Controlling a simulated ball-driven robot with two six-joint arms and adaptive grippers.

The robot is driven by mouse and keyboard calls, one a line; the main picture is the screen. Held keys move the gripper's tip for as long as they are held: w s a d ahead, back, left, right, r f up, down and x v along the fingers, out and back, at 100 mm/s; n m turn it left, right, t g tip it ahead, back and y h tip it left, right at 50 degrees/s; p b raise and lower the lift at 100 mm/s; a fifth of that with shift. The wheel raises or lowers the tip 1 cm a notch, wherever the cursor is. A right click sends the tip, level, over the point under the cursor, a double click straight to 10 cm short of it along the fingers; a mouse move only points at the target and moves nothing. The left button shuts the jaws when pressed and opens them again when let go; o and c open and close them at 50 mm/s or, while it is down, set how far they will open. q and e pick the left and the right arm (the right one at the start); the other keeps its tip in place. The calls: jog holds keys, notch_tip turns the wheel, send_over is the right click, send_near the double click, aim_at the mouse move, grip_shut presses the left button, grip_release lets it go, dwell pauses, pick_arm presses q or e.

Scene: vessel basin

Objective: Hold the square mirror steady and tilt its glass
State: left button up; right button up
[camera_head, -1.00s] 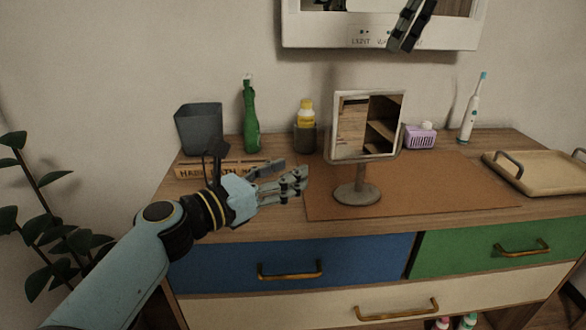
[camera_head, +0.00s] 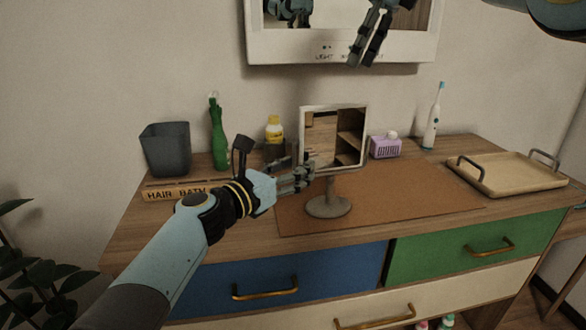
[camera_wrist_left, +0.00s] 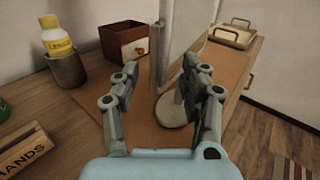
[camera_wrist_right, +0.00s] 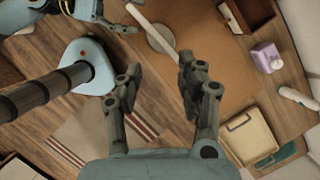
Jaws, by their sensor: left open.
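The square mirror (camera_head: 335,137) stands upright on a round grey base (camera_head: 328,207), its pale-framed glass facing me. In the left wrist view its frame is nearly edge-on above the base (camera_wrist_left: 172,108); the right wrist view shows the base (camera_wrist_right: 161,39) from above. My left gripper (camera_head: 304,178) is open at the mirror's lower left corner, fingertips overlapping the frame in the head view; I cannot tell whether they touch. The left wrist view shows its jaws (camera_wrist_left: 160,80) apart. My right gripper (camera_wrist_right: 157,75) is open and empty, high above the dresser front.
A brown mat (camera_head: 420,190) lies under the mirror. A small wooden box (camera_wrist_left: 123,40) stands behind the mirror.

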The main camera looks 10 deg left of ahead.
pick_arm(q)
grip_shut()
